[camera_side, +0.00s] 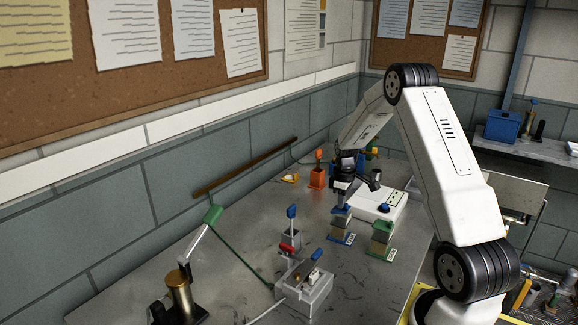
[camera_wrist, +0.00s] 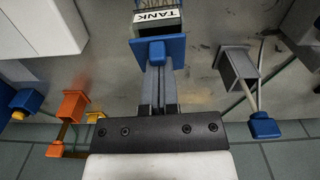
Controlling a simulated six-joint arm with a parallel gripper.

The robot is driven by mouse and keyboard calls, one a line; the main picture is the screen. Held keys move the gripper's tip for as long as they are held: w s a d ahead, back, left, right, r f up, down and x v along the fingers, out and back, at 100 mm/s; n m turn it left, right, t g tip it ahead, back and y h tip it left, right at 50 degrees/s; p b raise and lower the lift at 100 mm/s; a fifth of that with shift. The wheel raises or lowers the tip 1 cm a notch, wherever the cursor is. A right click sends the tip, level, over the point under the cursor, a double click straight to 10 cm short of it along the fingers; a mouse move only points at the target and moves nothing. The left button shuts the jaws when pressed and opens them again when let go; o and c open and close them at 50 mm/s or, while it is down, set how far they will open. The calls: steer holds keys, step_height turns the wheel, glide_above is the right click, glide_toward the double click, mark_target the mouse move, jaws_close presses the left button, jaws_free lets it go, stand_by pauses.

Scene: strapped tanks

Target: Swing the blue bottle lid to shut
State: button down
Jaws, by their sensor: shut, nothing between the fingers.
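A small tank with a blue top (camera_side: 341,210), a pale body and a blue base stands upright on the bench in the side view. In the wrist view its blue top (camera_wrist: 174,48) carries a raised blue block, and a white plate reading TANK (camera_wrist: 157,18) shows beyond it. I cannot tell how far the lid stands open. My gripper (camera_side: 342,197) points down just above this top. In the wrist view my gripper (camera_wrist: 157,72) has its fingers shut together, with tips beside the blue block. Whether they touch it is unclear.
A green-topped tank (camera_side: 382,238) stands close on the right. A white case (camera_side: 385,203) lies behind. An orange holder (camera_side: 317,177) and a grey holder with a blue-topped handle (camera_side: 291,225) stand nearby. A grey fixture (camera_side: 303,289) is in front.

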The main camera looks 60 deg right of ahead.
steer(key=shift+s+f, duration=0.1)
steer(key=shift+s, duration=0.05)
steer(key=shift+s+f, duration=0.15)
steer(key=shift+s, duration=0.05)
stand_by(0.3)
steer(key=shift+r, duration=3.05)
